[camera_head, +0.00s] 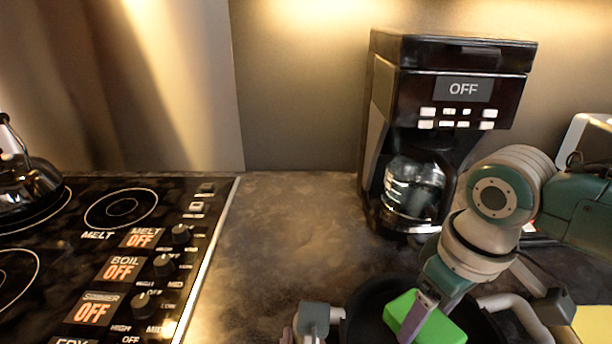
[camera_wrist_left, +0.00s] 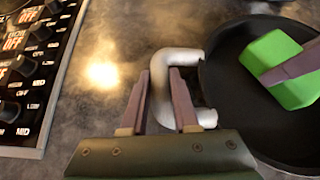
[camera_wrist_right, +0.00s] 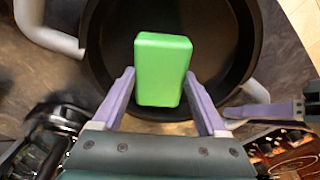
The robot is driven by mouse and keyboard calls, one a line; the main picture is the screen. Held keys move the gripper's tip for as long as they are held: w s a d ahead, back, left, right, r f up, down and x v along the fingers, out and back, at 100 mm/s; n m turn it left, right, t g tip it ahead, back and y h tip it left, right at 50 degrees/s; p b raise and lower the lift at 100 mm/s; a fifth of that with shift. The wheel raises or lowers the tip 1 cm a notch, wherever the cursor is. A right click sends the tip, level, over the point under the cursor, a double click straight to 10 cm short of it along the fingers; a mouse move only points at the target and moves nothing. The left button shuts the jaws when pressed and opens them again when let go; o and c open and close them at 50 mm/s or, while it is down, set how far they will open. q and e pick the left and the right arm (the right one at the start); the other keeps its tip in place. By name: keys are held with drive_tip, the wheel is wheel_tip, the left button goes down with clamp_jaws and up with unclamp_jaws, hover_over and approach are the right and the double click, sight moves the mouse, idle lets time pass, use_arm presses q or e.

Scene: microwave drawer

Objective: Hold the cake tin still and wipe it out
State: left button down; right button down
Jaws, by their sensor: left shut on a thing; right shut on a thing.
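The cake tin is a round black pan (camera_head: 365,297) with silver loop handles, at the bottom of the head view, partly cut off. It also shows in the left wrist view (camera_wrist_left: 228,85) and the right wrist view (camera_wrist_right: 100,45). My left gripper (camera_wrist_left: 160,74) is shut on the tin's near-left silver handle (camera_wrist_left: 178,57), one finger on each side of the bar. A green sponge (camera_wrist_right: 162,68) is between the fingers of my right gripper (camera_head: 420,317), which is shut on it. The sponge is over the tin's inside; whether it touches the floor of the tin is unclear.
A black stove (camera_head: 100,262) with knobs is at the left, with a kettle (camera_head: 25,185) on it. A coffee maker (camera_head: 450,60) with a glass pot stands behind the tin. The grey counter (camera_head: 275,230) between is clear. A yellow item (camera_head: 595,322) is at the bottom right.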

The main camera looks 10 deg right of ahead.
drive_tip(key=shift+s+a+r, duration=0.1)
drive_tip(key=shift+s+a, duration=0.25)
drive_tip(key=shift+s, duration=0.3)
drive_tip(key=shift+r, duration=2.7)
drive_tip(key=shift+d, duration=0.1)
drive_tip(key=d, duration=0.9)
use_arm(q)
unclamp_jaws()
use_arm(e)
drive_tip(key=shift+a, duration=0.1)
